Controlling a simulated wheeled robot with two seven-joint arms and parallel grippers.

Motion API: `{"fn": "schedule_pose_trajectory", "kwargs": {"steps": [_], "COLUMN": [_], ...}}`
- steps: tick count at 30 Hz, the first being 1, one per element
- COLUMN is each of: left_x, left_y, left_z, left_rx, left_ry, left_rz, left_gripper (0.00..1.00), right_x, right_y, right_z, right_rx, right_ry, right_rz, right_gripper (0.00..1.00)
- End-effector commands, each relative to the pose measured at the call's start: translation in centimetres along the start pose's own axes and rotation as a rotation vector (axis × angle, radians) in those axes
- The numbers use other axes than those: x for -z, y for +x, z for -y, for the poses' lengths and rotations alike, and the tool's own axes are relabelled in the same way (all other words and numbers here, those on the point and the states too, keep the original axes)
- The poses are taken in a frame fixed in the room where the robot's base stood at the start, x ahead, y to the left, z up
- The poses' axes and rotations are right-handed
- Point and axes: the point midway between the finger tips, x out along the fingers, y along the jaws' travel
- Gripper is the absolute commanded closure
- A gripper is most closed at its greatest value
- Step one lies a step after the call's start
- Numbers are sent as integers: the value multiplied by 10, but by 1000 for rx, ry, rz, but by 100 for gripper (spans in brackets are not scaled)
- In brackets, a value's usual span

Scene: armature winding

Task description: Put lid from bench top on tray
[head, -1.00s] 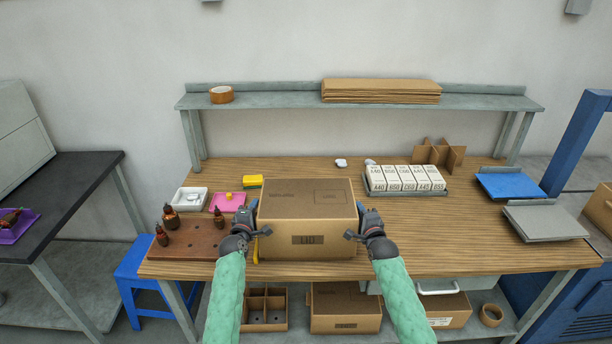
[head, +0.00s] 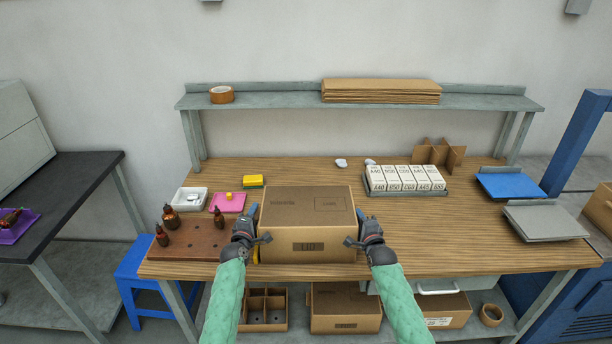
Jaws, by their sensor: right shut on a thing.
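A brown cardboard carton (head: 308,247) with a dark label that seems to read "LID" is at the bench's front edge. My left gripper (head: 255,225) is at its left side; its jaw gap is too small to make out. My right gripper (head: 356,228) is shut on the carton's right side. No separate loose lid can be made out. A grey tray (head: 545,222) lies at the bench's right end, with a blue tray (head: 512,186) behind it. Another grey tray (head: 405,193) holds several white boxes.
A brown board (head: 185,240) with dark bottles, a white dish (head: 190,200) and a pink mat (head: 227,202) are at left. A cardboard divider (head: 438,154) stands behind the white boxes. The bench top (head: 450,235) right of the carton is clear.

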Motion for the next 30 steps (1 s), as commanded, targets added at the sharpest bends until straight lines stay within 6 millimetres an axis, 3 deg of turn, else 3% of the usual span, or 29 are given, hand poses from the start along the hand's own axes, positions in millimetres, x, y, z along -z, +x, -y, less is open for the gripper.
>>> {"fn": "schedule_pose_trajectory", "kwargs": {"steps": [8, 13, 29, 30], "left_x": [-1, -2, -1, -1], "left_y": [0, -10, -98, -102], "left_z": [1, 2, 5, 4], "left_rx": [1, 0, 1, 1], "left_ry": [-1, -2, -1, -1], "left_rz": [1, 1, 1, 1], "left_gripper": [64, 64, 64, 64], "right_x": [-1, -1, -3, -3], "right_y": [0, 0, -2, -2], "right_z": [0, -4, -42, -44], "right_rx": [1, 1, -15, -16], "right_ry": [2, 2, 2, 2], "right_rz": [1, 1, 3, 3], "right_gripper": [100, 100, 100, 96]}}
